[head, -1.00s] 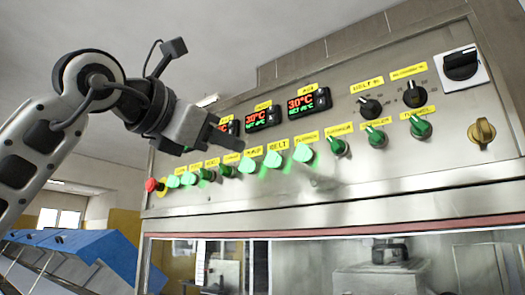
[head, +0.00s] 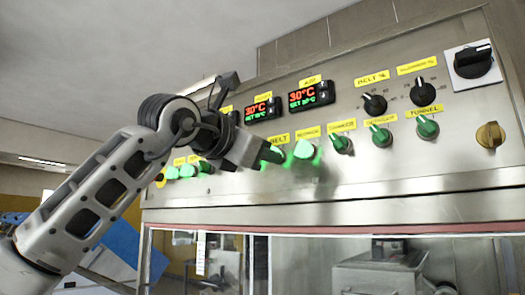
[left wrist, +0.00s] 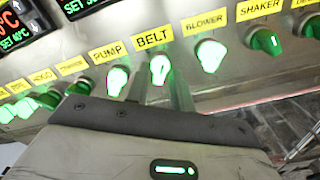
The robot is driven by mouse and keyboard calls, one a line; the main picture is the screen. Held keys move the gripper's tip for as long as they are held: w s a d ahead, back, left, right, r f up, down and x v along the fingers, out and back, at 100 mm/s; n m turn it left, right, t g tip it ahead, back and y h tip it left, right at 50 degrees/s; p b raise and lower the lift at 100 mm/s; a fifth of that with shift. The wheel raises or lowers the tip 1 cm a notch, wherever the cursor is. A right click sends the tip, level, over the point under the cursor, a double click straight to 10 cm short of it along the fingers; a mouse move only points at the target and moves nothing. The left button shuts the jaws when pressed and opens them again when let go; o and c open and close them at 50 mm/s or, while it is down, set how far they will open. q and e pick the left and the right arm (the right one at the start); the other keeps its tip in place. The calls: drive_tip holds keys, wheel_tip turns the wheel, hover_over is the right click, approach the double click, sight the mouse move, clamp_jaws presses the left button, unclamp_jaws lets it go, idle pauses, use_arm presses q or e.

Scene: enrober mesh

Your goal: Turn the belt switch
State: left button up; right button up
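The belt switch (head: 272,154) is a green lit knob under the yellow BELT label on the steel panel. In the left wrist view the belt switch (left wrist: 160,69) glows between two finger tips, with the BELT label above it. My left gripper (head: 260,153) is at the panel, right at the belt switch, and partly covers it in the head view. In the left wrist view its fingers (left wrist: 160,91) are apart, one on each side of the knob; contact with it cannot be told. My right gripper is not in view.
The lit PUMP knob (left wrist: 117,81) is close on the left and the lit BLOWER knob (left wrist: 210,56) close on the right. Temperature displays (head: 311,95) and black BELT % dial (head: 374,104) sit above. A window (head: 330,262) lies below the panel.

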use_arm(q)
clamp_jaws()
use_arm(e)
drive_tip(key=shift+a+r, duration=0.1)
use_arm(q)
drive_tip(key=shift+n, duration=0.3)
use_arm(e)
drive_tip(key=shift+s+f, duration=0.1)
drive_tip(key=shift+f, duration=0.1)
use_arm(q)
drive_tip(key=n+b, duration=0.5)
drive_tip(key=n, duration=0.6)
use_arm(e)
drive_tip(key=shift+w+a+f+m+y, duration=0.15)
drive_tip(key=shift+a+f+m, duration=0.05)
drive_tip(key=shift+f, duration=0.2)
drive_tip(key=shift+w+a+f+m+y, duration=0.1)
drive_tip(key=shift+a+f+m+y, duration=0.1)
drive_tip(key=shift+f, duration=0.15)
use_arm(q)
drive_tip(key=shift+n, duration=0.3)
drive_tip(key=shift+o, duration=1.8)
unclamp_jaws()
drive_tip(key=shift+s, duration=0.1)
